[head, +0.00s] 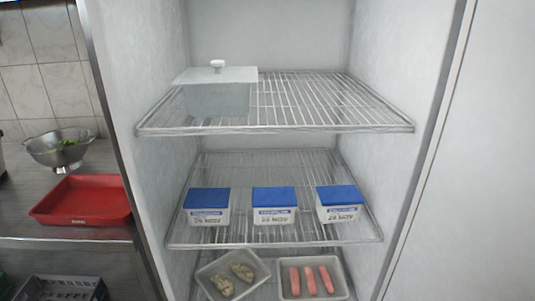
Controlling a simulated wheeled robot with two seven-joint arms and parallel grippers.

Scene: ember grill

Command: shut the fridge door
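The fridge (270,30) stands open straight in front of me in the head view, with its inside and wire shelves (330,105) in plain sight. A large plain white panel (480,150) fills the right edge of the view, beside the fridge opening. It may be the open fridge door, but I cannot tell for certain, and its handle and outer edge are out of view. Neither of my grippers shows in the head view.
A lidded clear container (217,98) is on the top shelf. Blue-lidded tubs (273,215) stand on the middle shelf, with trays of food (312,297) below. On the left, a steel counter (100,163) holds a red tray (80,200) and a colander (57,151). A grey crate (60,289) is lower.

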